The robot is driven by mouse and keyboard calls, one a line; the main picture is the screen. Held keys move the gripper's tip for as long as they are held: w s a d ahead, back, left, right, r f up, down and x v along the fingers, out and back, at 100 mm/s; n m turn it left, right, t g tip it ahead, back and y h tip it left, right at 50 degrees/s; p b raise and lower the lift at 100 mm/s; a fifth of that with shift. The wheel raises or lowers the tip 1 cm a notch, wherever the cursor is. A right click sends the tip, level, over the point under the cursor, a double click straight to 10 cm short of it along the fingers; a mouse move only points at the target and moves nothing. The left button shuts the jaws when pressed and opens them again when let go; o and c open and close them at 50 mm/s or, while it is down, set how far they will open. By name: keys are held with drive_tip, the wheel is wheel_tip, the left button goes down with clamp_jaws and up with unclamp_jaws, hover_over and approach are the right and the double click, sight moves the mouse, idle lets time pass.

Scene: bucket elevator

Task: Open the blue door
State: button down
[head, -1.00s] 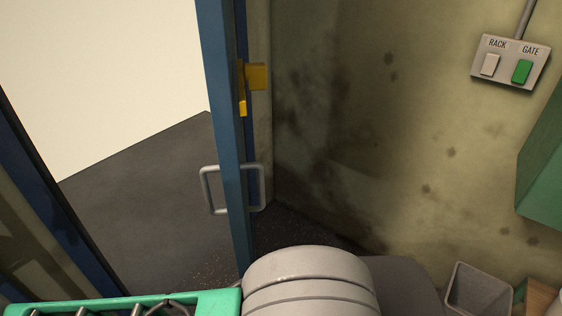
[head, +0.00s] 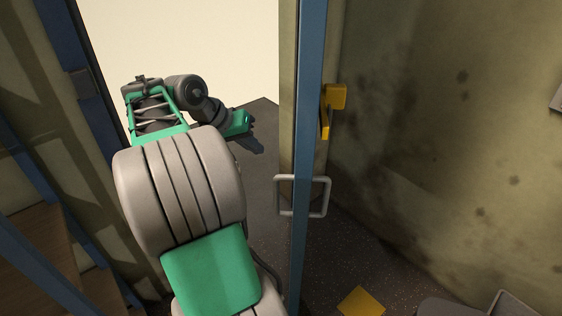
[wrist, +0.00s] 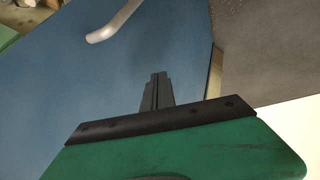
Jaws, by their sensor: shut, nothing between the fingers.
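The blue door (head: 309,170) stands open and is seen nearly edge-on in the head view. A grey loop handle (head: 326,197) shows at its edge, with loops on both sides. In the wrist view, the blue door face (wrist: 110,75) fills the left and middle, with part of a grey handle (wrist: 115,22) at the top. My gripper (head: 254,124) is left of the door edge, in front of the bright opening. The wrist view shows its dark fingers (wrist: 158,77) closed together and empty, pointing along the door face, below the handle. I cannot tell whether they touch the door.
A yellow latch piece (head: 331,105) is at the height of the upper door edge. The bright opening (head: 180,40) lies left of the door, with dark floor beyond. A stained wall (head: 440,140) stands to the right. A yellow square (head: 362,302) lies on the speckled floor. Blue-framed shelving (head: 40,250) is at left.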

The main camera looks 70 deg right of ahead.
drive_tip(key=s+d+f+p, duration=0.1)
drive_tip(key=s+d+f, duration=0.4)
drive_tip(key=s+f, duration=0.1)
drive_tip(key=shift+d+f, duration=0.35)
drive_tip(key=shift+f, duration=0.4)
drive_tip(key=shift+s, duration=0.1)
